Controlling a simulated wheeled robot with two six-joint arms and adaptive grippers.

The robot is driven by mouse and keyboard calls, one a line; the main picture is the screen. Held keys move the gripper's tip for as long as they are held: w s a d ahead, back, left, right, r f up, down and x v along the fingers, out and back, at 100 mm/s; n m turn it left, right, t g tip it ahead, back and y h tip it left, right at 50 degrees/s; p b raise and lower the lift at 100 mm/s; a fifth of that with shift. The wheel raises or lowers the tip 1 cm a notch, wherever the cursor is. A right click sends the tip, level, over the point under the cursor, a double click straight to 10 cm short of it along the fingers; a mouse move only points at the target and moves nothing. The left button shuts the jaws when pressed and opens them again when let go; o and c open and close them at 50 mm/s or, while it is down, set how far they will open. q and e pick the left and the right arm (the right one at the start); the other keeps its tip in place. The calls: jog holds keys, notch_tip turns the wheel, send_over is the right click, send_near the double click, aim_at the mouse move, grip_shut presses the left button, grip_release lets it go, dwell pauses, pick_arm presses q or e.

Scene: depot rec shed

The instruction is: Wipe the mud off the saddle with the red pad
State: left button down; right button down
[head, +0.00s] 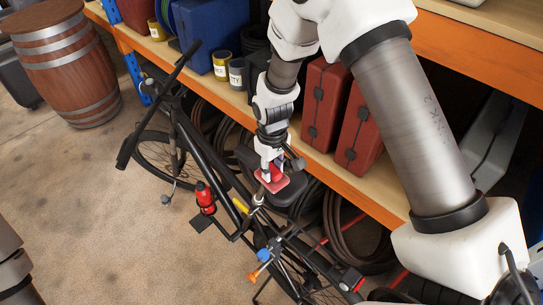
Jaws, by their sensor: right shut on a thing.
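The red pad (271,183) is in my right gripper (271,174), whose fingers point down and are shut on it. The pad is at the dark saddle (291,199) of the black bicycle (189,129). The gripper and pad hide part of the saddle. I cannot tell whether the pad touches it, and no mud can be made out. My left gripper is not in view.
An orange-edged shelf (384,209) runs close behind the bicycle, with red cases (325,100), tins (222,66) and a blue box (212,28). Coiled hoses (336,226) lie below. A barrel (66,64) stands far left. The left floor (90,210) is clear.

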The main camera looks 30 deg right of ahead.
jog(key=shift+r, duration=0.6)
jog(key=shift+a+r, duration=0.15)
jog(key=shift+r, duration=1)
